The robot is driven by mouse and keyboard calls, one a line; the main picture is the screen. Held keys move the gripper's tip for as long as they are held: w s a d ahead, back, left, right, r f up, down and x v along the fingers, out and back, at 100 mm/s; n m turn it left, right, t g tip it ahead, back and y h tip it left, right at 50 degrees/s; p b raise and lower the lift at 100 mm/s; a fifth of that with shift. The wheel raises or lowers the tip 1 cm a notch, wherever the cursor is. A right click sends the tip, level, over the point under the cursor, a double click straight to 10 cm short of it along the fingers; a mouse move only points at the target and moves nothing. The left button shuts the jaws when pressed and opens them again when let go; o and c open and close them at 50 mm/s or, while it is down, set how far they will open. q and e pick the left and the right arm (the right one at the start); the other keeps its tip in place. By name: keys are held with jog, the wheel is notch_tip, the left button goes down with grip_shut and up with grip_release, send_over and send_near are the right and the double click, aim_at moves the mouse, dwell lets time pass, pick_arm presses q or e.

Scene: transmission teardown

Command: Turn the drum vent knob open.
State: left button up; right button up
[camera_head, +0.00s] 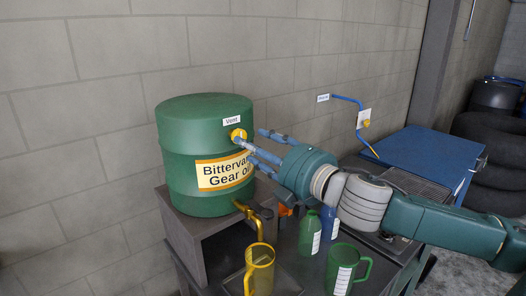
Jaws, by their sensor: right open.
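A green drum (200,160) labelled "Bittervan Gear oil" stands on a grey stand at the left. The yellow vent knob (238,134) is on the upper right of its side, below a "Vent" label (232,120). My right gripper (248,143) reaches in from the right with its fingers spread at the knob. Its fingertips are very close to the knob; I cannot tell whether they touch it. The fingers partly cover the knob. My left gripper is not in view.
A yellow tap (252,213) sticks out low on the drum. Below are a yellow jug (259,270), a green jug (345,268) and a green bottle (309,232). A blue cabinet (425,150) and dark tyres (490,148) are at the right. A blue pipe runs on the wall.

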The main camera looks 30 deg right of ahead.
jog(key=shift+s, duration=1.4)
